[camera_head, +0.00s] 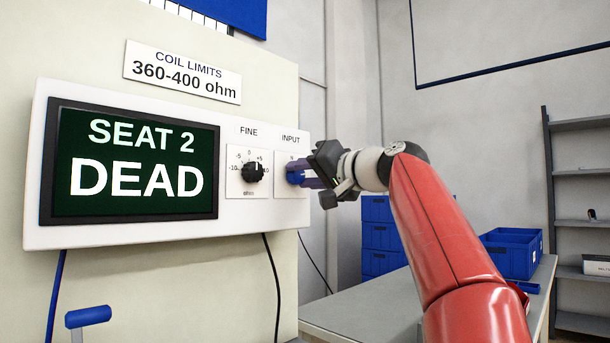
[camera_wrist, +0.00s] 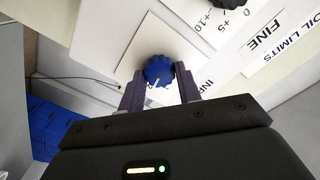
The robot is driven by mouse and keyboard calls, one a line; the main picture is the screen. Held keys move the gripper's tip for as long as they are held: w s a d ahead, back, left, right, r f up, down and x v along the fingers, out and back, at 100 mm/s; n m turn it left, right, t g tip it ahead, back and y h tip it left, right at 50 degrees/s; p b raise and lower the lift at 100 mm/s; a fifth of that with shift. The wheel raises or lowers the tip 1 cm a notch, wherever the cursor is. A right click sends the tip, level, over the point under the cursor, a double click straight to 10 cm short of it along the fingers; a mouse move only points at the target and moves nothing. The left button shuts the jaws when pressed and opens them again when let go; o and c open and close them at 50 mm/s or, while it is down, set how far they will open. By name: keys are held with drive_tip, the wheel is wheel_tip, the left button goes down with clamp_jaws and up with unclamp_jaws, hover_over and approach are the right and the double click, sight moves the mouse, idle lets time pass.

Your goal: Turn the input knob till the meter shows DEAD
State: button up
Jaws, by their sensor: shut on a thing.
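The meter's dark green screen (camera_head: 135,163) reads "SEAT 2" and, below it in larger letters, "DEAD". The blue input knob (camera_head: 295,176) is on the right of the meter's white panel, under the word INPUT. My gripper (camera_head: 300,177) reaches it from the right and is shut on it. In the wrist view my gripper's two dark purple fingers (camera_wrist: 160,90) stand on either side of the input knob (camera_wrist: 158,70), which bears a white pointer line. The markings around the input knob are mostly hidden in the head view.
The black FINE knob (camera_head: 252,173) is just left of the input knob. A sign (camera_head: 182,71) above reads "COIL LIMITS 360-400 ohm". Blue bins (camera_head: 380,236) and a blue crate (camera_head: 513,252) are at a grey table (camera_head: 365,305). A grey shelf (camera_head: 582,225) stands at right.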

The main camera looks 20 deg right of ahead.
drive_tip(key=o, duration=1)
drive_tip(key=shift+c, duration=0.2)
drive_tip(key=shift+s+d+f+b, duration=0.1)
drive_tip(key=shift+s+d+b, duration=0.2)
drive_tip(key=shift+s, duration=0.1)
drive_tip(key=b+v, duration=0.2)
drive_tip(key=v, duration=0.4)
drive_tip(key=shift+s, duration=0.4)
